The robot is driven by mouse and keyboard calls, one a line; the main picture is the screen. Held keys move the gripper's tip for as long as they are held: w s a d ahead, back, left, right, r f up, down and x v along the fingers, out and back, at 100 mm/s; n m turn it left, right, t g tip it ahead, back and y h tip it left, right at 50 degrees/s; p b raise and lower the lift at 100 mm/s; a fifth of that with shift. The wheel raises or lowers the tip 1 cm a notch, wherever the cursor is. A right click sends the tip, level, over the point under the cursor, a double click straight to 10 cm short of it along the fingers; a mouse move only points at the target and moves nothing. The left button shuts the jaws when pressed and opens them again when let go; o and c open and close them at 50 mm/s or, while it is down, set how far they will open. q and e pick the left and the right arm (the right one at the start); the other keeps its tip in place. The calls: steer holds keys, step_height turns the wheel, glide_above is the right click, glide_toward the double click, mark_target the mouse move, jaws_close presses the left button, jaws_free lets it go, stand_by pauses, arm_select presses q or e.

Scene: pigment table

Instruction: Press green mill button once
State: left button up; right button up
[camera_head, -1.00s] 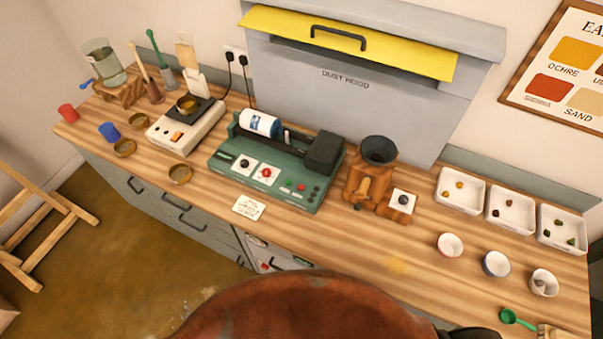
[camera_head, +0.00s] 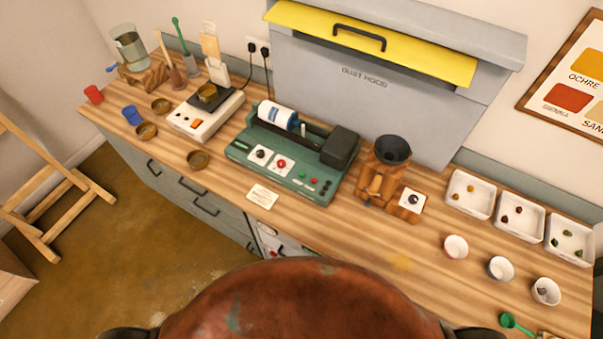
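The green mill (camera_head: 238,150) stands on the wooden bench in front of the dust hood. A white and blue jar (camera_head: 278,116) lies on its rollers. Its front panel carries a black knob (camera_head: 260,154) and a red knob (camera_head: 281,163) on white plates. To their right are small buttons, among them a green button (camera_head: 303,174) and a red one. Neither of my grippers is in view. Nothing touches the mill's panel.
A dust hood (camera_head: 400,100) with a yellow front edge stands behind the mill. A wooden grinder (camera_head: 376,185) is to its right, a white scale (camera_head: 208,121) to its left. A paper card (camera_head: 262,196) lies in front. White trays (camera_head: 470,194) and bowls (camera_head: 456,247) are at the right.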

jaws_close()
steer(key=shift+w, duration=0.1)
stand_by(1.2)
